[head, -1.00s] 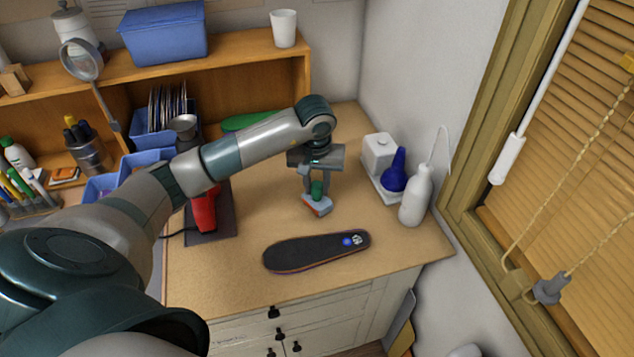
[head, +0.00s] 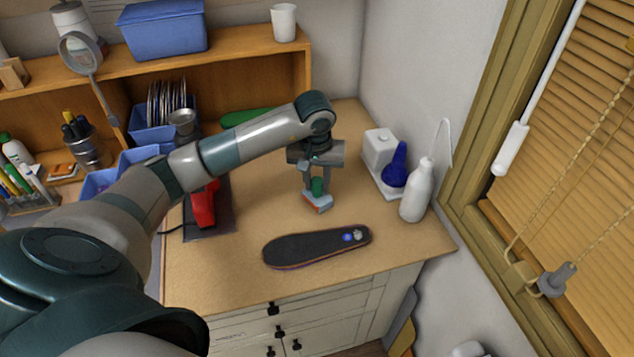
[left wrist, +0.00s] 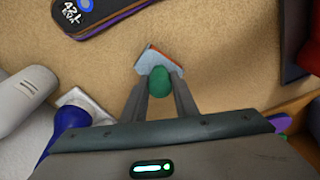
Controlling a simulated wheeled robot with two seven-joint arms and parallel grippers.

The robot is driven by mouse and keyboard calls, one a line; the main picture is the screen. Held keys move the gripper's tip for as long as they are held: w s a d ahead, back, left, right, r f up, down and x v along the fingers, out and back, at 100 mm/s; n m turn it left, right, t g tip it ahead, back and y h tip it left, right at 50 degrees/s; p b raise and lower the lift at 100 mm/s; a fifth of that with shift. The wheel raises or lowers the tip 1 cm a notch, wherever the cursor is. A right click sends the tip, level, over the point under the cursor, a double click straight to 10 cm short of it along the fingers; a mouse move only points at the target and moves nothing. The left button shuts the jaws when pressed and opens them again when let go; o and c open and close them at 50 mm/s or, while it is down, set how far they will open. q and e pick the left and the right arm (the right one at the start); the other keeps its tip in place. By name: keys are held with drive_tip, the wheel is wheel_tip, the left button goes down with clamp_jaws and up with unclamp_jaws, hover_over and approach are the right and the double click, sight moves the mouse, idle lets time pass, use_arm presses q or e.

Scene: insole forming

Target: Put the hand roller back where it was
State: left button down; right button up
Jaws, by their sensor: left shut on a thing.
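The hand roller has a green handle and a pale blue and red head. In the head view the hand roller (head: 318,202) is just behind the dark insole, over the bench top. My left gripper (head: 317,184) points down and is shut on its green handle. In the left wrist view the green handle (left wrist: 160,82) sits between the two fingers of my left gripper (left wrist: 159,92), with the roller head past the fingertips. I cannot tell whether the head touches the bench. My right gripper is not in view.
A dark insole (head: 316,248) lies in front of the roller. A white bottle (head: 416,190) and a blue bulb (head: 395,168) stand to the right. A red tool (head: 204,205) on a dark mat is to the left. Bare bench top (head: 262,190) lies between.

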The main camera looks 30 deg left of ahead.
sight(317, 200)
use_arm(q)
drive_tip(key=c, duration=1.4)
unclamp_jaws()
drive_tip(key=shift+s+d+f, duration=0.15)
drive_tip(key=shift+s+f, duration=0.1)
drive_tip(key=shift+f, duration=0.25)
drive_tip(key=shift+w, duration=0.3)
drive_tip(key=shift+s+r, duration=0.1)
drive_tip(key=shift+r, duration=0.15)
drive_tip(key=shift+r+p, duration=0.65)
drive_tip(key=shift+p, duration=0.3)
wheel_tip(317, 200, up, 12)
drive_tip(key=s+b, duration=0.1)
drive_tip(key=b, duration=0.4)
drive_tip(key=shift+s+d+f, duration=0.2)
drive_tip(key=shift+d, duration=0.1)
